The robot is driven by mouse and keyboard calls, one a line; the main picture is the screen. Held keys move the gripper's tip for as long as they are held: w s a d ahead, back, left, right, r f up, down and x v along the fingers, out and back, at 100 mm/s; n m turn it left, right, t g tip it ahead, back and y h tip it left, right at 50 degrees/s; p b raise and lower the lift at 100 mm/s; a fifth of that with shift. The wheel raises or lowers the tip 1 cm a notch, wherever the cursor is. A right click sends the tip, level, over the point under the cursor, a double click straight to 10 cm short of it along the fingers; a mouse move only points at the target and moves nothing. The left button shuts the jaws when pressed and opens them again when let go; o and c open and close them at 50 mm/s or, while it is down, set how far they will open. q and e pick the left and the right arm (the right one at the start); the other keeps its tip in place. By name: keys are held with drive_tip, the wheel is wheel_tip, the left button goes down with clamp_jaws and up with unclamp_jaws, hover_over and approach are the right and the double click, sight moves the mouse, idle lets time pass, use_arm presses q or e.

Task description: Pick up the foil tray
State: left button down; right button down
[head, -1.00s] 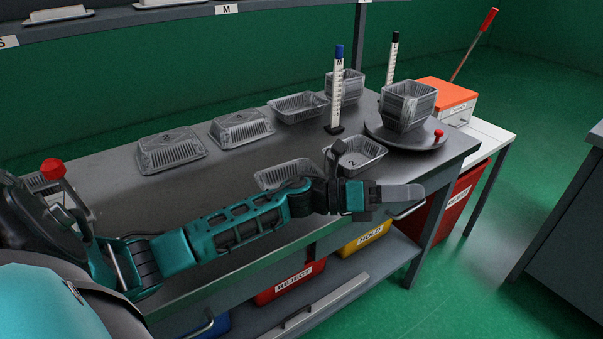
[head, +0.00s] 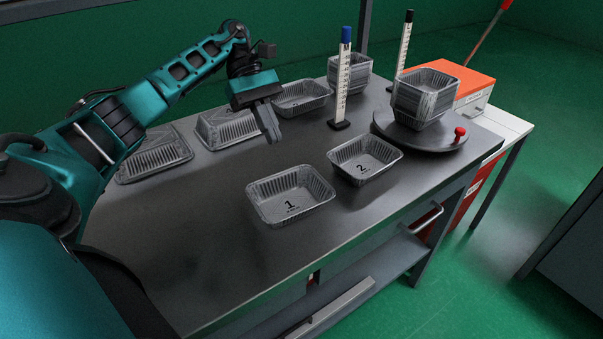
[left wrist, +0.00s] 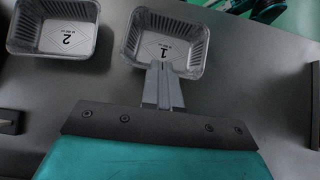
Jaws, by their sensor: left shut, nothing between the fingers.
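An open foil tray marked 1 (head: 291,208) sits upright on the dark bench, and it also shows in the left wrist view (left wrist: 187,44). A second open foil tray marked 2 (head: 364,172) stands to its right in the head view and shows at the upper left of the left wrist view (left wrist: 64,45). My left gripper (head: 273,138) is shut and empty, above the bench and behind tray 1 in the head view. Its closed fingertips (left wrist: 165,68) overlap the near rim of tray 1 in the left wrist view; the height between them is unclear. My right gripper is not in view.
A measuring post with a blue top (head: 342,85) stands mid-bench. A tray stack (head: 424,100) sits on a turntable (head: 400,140) at right. The front left bench is bare.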

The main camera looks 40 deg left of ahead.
sight(311, 206)
use_arm(q)
drive_tip(key=p+x, duration=0.1)
drive_tip(key=x, duration=0.8)
drive_tip(key=shift+s+d, duration=0.15)
drive_tip(key=shift+d, duration=0.05)
drive_tip(key=d, duration=0.1)
drive_tip(key=s+d, duration=0.1)
drive_tip(key=d, duration=0.1)
drive_tip(key=shift+d+f+p, duration=0.15)
drive_tip(key=shift+f+p, duration=0.05)
drive_tip(key=shift+p, duration=0.2)
drive_tip(key=shift+d+f, duration=0.1)
drive_tip(key=shift+d, duration=0.35)
drive_tip(key=s+d, duration=0.1)
drive_tip(key=d, duration=0.2)
drive_tip(key=s+d+b, duration=0.1)
drive_tip(key=d, duration=0.3)
drive_tip(key=s+d+b, duration=0.1)
drive_tip(key=d, duration=0.2)
drive_tip(key=shift+s+d, duration=0.1)
drive_tip(key=shift+d, duration=0.15)
drive_tip(key=v, duration=1.3)
